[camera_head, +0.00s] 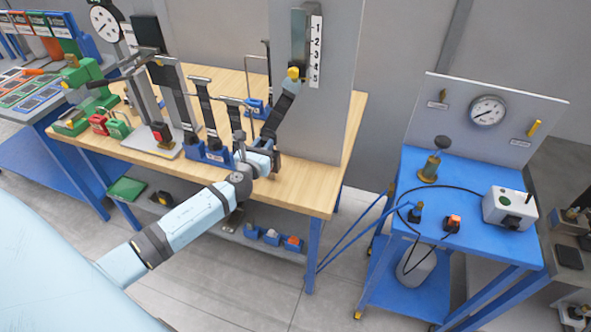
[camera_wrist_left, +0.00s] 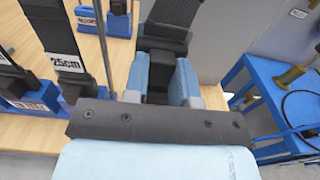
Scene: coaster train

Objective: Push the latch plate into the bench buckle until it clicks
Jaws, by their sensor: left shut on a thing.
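My left gripper (camera_head: 271,160) is over the right part of the wooden bench (camera_head: 318,188), below the numbered panel. In the left wrist view its two light-blue fingers (camera_wrist_left: 160,82) are shut on a dark piece at the lower end of a black strap (camera_wrist_left: 172,14); I take this piece as the latch plate (camera_wrist_left: 159,66). My right gripper is not in view.
Upright black straps in blue bases (camera_head: 215,153) stand close left of my gripper. A red-buttoned buckle (camera_head: 160,132) sits on a grey plate farther left. The tall grey panel (camera_head: 330,90) rises behind. A blue cart (camera_head: 390,215) stands right, across a floor gap.

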